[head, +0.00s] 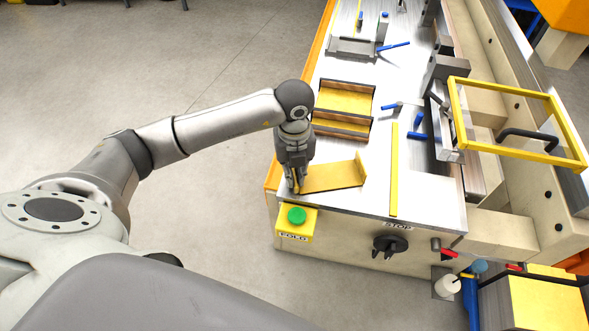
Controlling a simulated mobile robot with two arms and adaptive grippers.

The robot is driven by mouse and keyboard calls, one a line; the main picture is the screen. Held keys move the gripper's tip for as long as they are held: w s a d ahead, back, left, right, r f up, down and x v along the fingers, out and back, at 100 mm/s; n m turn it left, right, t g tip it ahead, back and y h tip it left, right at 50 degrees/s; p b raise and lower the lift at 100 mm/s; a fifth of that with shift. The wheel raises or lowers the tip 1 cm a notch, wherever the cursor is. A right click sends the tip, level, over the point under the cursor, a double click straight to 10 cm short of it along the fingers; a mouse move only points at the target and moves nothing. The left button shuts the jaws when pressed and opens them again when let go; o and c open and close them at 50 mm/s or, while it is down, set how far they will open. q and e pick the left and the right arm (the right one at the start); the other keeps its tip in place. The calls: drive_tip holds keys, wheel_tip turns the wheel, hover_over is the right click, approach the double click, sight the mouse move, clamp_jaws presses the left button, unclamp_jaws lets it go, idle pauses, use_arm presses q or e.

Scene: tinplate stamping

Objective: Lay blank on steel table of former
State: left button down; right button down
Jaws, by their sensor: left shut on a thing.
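The blank (334,177) is a flat gold-coloured sheet at the near left corner of the former's steel table (378,199). A raised flap stands along its right edge. My left gripper (297,185) points down at the sheet's left end and is shut on it, hiding that end. The sheet is at or just above the table top; I cannot tell whether it touches. My right gripper is not in view.
A divided tray (374,119) with gold-coloured sheets stands behind the blank. A yellow strip (394,170) runs along the table to the right. A yellow guard frame (515,88) and clamps are further right. The green FOLD button (297,215) is at the front left corner.

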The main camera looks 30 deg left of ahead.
use_arm(q)
drive_tip(key=shift+f, duration=0.2)
drive_tip(key=c, duration=1.5)
unclamp_jaws()
drive_tip(key=shift+r, duration=0.1)
drive_tip(key=shift+r, duration=0.25)
drive_tip(key=shift+w+r, duration=0.1)
drive_tip(key=shift+r, duration=0.3)
drive_tip(key=shift+r+b, duration=1.25)
drive_tip(key=shift+r, duration=4.25)
